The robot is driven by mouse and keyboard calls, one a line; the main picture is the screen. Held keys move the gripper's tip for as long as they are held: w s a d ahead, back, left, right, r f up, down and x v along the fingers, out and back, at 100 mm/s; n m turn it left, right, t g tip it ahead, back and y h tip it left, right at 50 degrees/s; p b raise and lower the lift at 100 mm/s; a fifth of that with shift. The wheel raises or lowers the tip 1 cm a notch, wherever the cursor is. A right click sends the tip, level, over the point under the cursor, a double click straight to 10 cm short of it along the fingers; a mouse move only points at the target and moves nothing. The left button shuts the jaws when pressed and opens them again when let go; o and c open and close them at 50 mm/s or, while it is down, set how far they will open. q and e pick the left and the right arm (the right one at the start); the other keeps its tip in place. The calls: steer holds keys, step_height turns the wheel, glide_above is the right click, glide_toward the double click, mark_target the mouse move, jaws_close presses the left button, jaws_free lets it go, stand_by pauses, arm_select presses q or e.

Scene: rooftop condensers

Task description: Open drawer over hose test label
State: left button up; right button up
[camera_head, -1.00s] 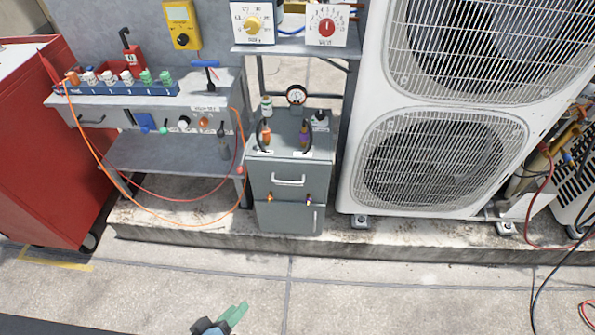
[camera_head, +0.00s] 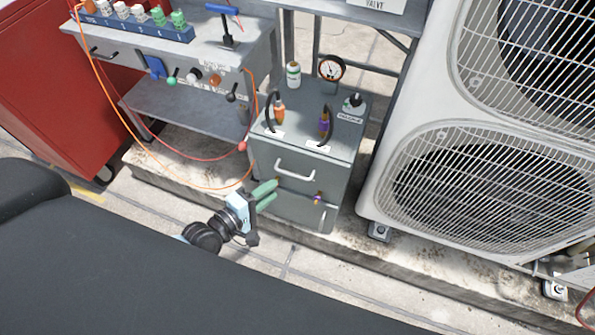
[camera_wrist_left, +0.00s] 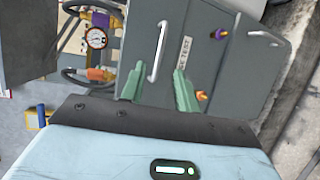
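A small grey cabinet (camera_head: 330,209) stands beside the condenser. Its upper drawer, with a pale bar handle (camera_head: 295,172), looks closed. In the left wrist view the handle (camera_wrist_left: 158,50) runs upright, and a white label (camera_wrist_left: 184,60) lies beside it, on the side of the lower knobs; its small text seems to read "HOSE TEST". My left gripper (camera_head: 270,194) is in front of the cabinet, lower left of the handle. Its green fingers are apart and empty in the left wrist view (camera_wrist_left: 158,76), with the handle lined up between them; contact is not visible. My right gripper is out of view.
An orange knob (camera_wrist_left: 202,95) and a purple knob (camera_wrist_left: 220,34) stick out below the label. Bottles, a gauge (camera_head: 331,68) and hose loops stand on the cabinet. A workbench (camera_head: 200,66) with hanging hoses is left; the condenser (camera_head: 440,175) is right.

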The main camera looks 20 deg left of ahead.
arm_select(q)
steer(key=x, duration=0.7)
steer(key=shift+w+d+b, duration=0.15)
steer(key=shift+w+b, duration=0.05)
steer(key=shift+b, duration=0.15)
jaws_close()
